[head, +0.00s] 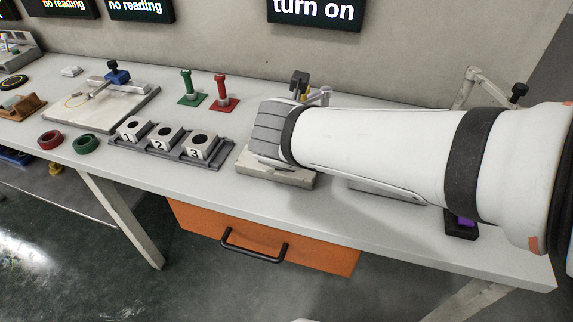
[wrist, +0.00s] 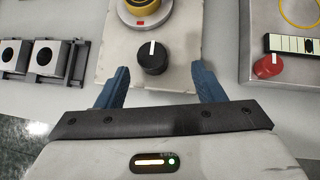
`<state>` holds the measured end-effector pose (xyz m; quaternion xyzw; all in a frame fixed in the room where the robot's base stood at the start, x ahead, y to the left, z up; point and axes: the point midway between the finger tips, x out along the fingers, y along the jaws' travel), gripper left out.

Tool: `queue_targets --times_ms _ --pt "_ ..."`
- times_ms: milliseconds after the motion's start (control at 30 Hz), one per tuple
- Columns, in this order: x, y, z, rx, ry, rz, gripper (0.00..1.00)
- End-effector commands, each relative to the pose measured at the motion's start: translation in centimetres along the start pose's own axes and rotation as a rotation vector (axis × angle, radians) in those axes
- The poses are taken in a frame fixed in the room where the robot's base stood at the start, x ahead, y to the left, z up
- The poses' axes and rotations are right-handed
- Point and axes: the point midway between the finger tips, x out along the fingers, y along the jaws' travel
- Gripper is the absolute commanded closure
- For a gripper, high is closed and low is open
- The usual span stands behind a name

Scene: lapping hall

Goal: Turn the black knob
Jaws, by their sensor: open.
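The black knob (wrist: 152,60) with a white pointer line sits on a pale plate (wrist: 110,55) in the wrist view; the line points nearly straight up. My gripper (wrist: 160,69) is open, with its two blue fingers apart. The knob appears between and slightly beyond the fingertips, with a gap on both sides; I cannot tell the height difference. In the head view my arm hides the knob and the fingers, and only the front of the pale plate (head: 275,173) shows below the arm's end.
A yellow-ringed control (wrist: 150,16) sits just beyond the knob. A red knob (wrist: 268,66) is on a panel to the right. Numbered blocks stand in a grey rack (head: 170,160) left of the plate. A screen (head: 317,11) reads "turn on". An orange drawer (head: 262,238) hangs below the bench.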

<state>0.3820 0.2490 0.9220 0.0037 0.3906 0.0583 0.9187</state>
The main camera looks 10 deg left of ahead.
Motion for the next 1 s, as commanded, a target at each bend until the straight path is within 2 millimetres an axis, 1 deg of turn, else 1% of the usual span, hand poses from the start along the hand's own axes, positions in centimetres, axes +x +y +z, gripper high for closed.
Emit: queue_targets --times_ms 33,133,267,400,500,600,733,967,1000 --pt "0.5 0.7 -0.6 -0.049 -0.006 0.012 0.38" --pt "1.0 1.2 -0.7 -0.098 -0.014 0.02 0.38" --pt "2.7 1.2 -0.7 -0.101 -0.012 0.018 0.38" --pt "5.1 1.2 -0.6 -0.099 -0.012 0.018 0.38" --pt "6.5 1.2 -0.6 -0.097 -0.011 0.018 0.38" --pt "7.5 1.2 -0.5 -0.097 -0.012 0.019 0.38" --pt "8.1 1.2 -0.4 -0.095 -0.013 0.019 0.38" --pt "8.1 1.2 -0.3 -0.094 -0.013 0.02 0.38" --pt "8.1 1.2 -0.3 -0.094 -0.013 0.02 0.39"
